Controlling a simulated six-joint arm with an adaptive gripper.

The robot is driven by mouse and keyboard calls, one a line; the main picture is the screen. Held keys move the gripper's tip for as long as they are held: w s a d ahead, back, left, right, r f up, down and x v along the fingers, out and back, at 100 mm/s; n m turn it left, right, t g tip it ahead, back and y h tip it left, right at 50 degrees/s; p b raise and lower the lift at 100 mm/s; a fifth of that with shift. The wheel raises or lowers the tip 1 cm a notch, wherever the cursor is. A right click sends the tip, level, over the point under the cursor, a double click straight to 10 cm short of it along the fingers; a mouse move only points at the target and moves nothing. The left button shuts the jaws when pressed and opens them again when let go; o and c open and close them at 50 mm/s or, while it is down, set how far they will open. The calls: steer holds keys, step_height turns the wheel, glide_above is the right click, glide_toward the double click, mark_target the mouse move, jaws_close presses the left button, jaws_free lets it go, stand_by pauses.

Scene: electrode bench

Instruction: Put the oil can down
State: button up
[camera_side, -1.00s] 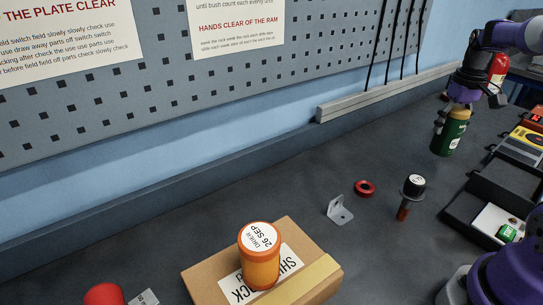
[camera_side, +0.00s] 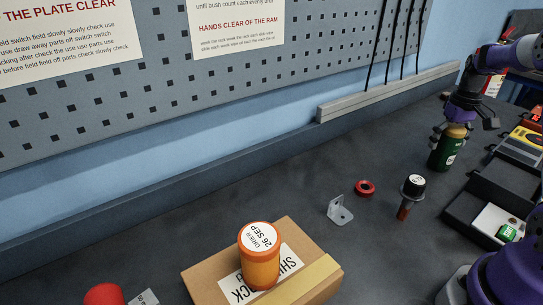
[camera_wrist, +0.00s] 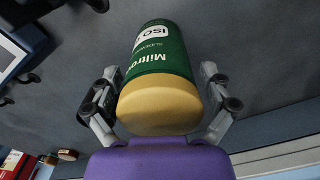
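In the wrist view the gripper's fingers (camera_wrist: 160,95) are spread, with a narrow gap showing beside the can. The can's base is small in the side view and hidden in the wrist view.
An orange jar (camera_side: 260,255) stands on a cardboard box (camera_side: 205,280).

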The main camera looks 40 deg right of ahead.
stand_by(0.3)
step_height(320, 180, up, 11)
steer(key=shift+r, duration=0.2)
steer(key=shift+a+r, duration=0.1)
steer(key=shift+r, duration=0.25)
steer(key=w+a+r+n+t+h, duration=0.1)
steer(key=w+a+r, duration=0.1)
steer(key=a, duration=0.5)
steer(key=w+a+r+n+t, duration=0.1)
steer(key=a+r, duration=0.2)
steer(key=a, duration=0.4)
steer(key=s+a+f+n+t, duration=0.1)
steer(key=s+a+f, duration=0.1)
steer(key=a, duration=0.7)
steer(key=s+a+f+n+t+y, duration=0.1)
steer(key=s+a+f+n+t, duration=0.1)
steer(key=s+a, duration=0.3)
steer(key=a+f, duration=0.1)
steer(key=a, duration=0.2)
steer(key=shift+s+a+t, duration=0.3)
steer(key=shift+a, duration=0.1)
